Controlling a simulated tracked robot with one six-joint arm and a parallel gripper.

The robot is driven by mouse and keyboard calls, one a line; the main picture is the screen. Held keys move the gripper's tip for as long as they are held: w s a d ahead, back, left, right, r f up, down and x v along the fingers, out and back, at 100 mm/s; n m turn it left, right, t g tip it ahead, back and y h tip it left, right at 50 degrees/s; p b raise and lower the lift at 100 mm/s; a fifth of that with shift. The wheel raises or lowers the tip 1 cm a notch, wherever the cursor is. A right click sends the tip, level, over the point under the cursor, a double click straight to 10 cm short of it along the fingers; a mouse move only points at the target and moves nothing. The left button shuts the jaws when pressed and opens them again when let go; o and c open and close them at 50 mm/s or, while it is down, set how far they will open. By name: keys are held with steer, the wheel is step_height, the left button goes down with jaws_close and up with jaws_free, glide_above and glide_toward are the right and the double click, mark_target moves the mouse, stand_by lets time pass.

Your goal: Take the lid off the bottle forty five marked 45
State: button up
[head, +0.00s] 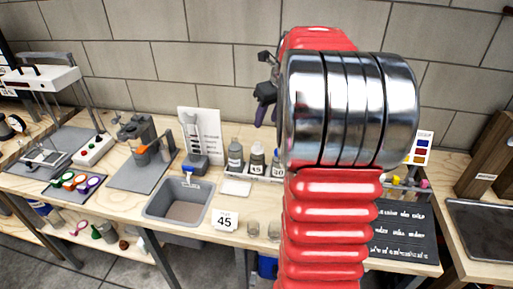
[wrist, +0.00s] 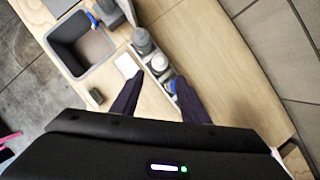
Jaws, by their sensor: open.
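The bottle marked 45 (head: 257,163) stands upright in the rack at the back of the bench, between two similar bottles, with its lid (head: 257,147) on top. In the wrist view, the middle round top in the row (wrist: 158,63) appears to be this bottle, seen from above; its label does not show there. My gripper (wrist: 157,81) is open and empty, its two dark fingers spread on either side of the bottle row. Its height above the lids cannot be told. In the head view my gripper (head: 264,100) is partly hidden behind my arm.
Another bottle (head: 236,155) stands close on the left. My arm hides the bench right of the rack.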

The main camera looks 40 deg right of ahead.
steer(key=shift+f, duration=0.15)
glide_above(258, 143)
steer(key=s, duration=0.2)
step_height(258, 143, down, 8)
steer(key=shift+s+a, duration=0.15)
steer(key=shift+a, duration=0.15)
steer(key=shift+x, duration=2.45)
steer(key=shift+d, duration=0.1)
jaws_close()
